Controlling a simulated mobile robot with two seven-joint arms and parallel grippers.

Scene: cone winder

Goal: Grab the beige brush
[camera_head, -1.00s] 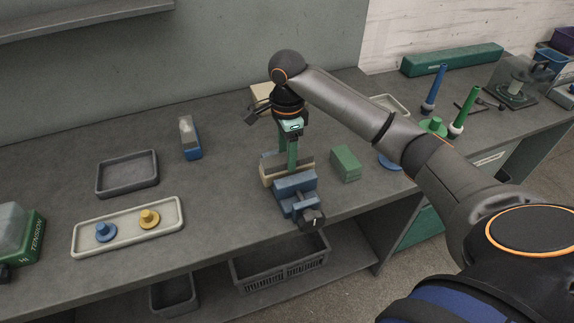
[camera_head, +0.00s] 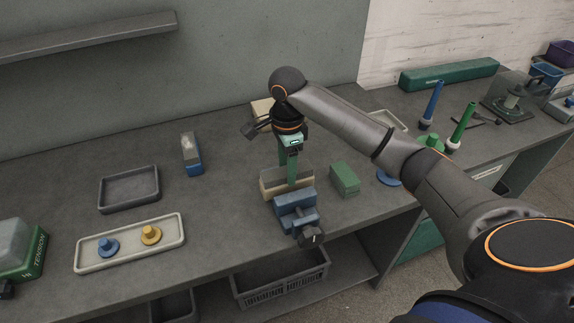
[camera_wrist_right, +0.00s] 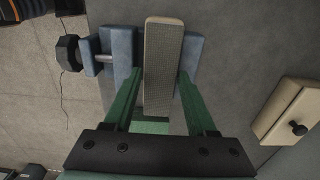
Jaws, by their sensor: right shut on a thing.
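The beige brush (camera_head: 270,187) is a long block with beige sides and a grey, textured upper face. In the right wrist view the brush (camera_wrist_right: 163,65) lies lengthwise between the two green fingers. My right gripper (camera_head: 292,180) points down and is shut on the brush, with the fingers along its long sides. The right gripper (camera_wrist_right: 158,80) also shows from above in the wrist view. The blue vise (camera_head: 296,204) stands against the near side of the brush, and blue parts show on both sides of it in the wrist view. Whether the brush touches them is unclear. My left gripper is out of view.
A green block (camera_head: 345,179) stands close to the right of the vise. A beige block with a dark knob (camera_wrist_right: 297,112) lies behind the gripper. A pale tray (camera_head: 88,266) holds blue and yellow knobbed pieces. The table between the dark tray (camera_head: 129,205) and the brush is mostly clear.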

